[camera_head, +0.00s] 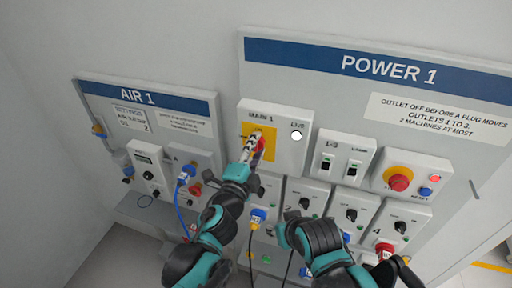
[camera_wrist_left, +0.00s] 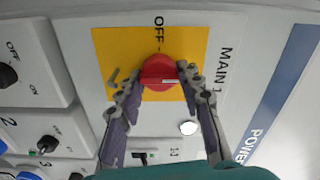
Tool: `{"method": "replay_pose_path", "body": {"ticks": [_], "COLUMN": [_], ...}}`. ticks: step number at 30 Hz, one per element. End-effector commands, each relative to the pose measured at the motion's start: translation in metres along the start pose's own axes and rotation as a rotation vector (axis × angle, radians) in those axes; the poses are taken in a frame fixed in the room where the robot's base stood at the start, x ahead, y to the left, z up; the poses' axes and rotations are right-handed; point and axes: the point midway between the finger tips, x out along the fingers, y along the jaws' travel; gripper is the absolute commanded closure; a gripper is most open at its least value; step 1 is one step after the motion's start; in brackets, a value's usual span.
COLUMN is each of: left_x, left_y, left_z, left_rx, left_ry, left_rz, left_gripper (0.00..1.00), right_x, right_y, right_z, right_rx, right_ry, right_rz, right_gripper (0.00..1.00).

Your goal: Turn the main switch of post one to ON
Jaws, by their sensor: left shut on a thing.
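The main switch of post one is a red knob (camera_wrist_left: 158,72) on a yellow plate (camera_wrist_left: 108,48), under the label MAIN 1. In the wrist view, OFF is printed above the knob. A white line on the knob appears to run crosswise to the OFF tick; I see no readable ON label. My left gripper (camera_head: 254,150) is shut on the knob, with a finger on each side of it. In the head view its fingers cover most of the knob.
A white round LIVE lamp (camera_head: 296,135) sits right of the knob. The POWER 1 panel (camera_head: 285,75) also carries small switches, a red emergency button (camera_head: 398,182) and outlets below. The AIR 1 panel (camera_head: 90,92), with a blue hose (camera_head: 180,212), stands left.

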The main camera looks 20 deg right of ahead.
Motion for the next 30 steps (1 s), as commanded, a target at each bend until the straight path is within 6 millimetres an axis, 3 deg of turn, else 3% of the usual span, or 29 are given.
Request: {"method": "replay_pose_path", "body": {"ticks": [2, 3, 5, 22, 26, 30], "left_x": [-0.0001, -0.0001, -0.0001, -0.0001, 0.0000, 0.0000], "left_y": [0.0002, 0.0002, 0.0003, 0.0000, -0.0008, -0.0021], "left_z": [-0.0002, -0.0002, -0.0001, 0.0002, 0.0002, 0.0002], "left_rx": [0.001, 0.001, 0.001, -0.017, -0.117, -0.326], "left_ry": [0.000, 0.000, 0.000, -0.001, -0.001, -0.001], "left_rz": [0.000, 0.000, 0.000, 0.000, 0.000, 0.000], "left_gripper": [0.93, 0.59, 0.44, 0.44, 0.44, 0.44], "right_x": [0.0001, 0.0001, 0.0001, -0.0003, -0.0017, -0.0043], "right_y": [0.0000, 0.0000, 0.0000, 0.0000, 0.0000, 0.0000], "right_z": [0.0000, 0.0000, 0.0000, -0.0002, -0.0012, -0.0031], "right_rx": [0.000, 0.000, 0.000, 0.000, 0.000, 0.000], "right_ry": [0.000, 0.000, 0.000, 0.000, 0.000, 0.000], "right_rz": [0.000, 0.000, 0.000, 0.000, 0.000, 0.000], "right_gripper": [0.60, 0.60, 0.60, 0.60, 0.60, 0.60]}}
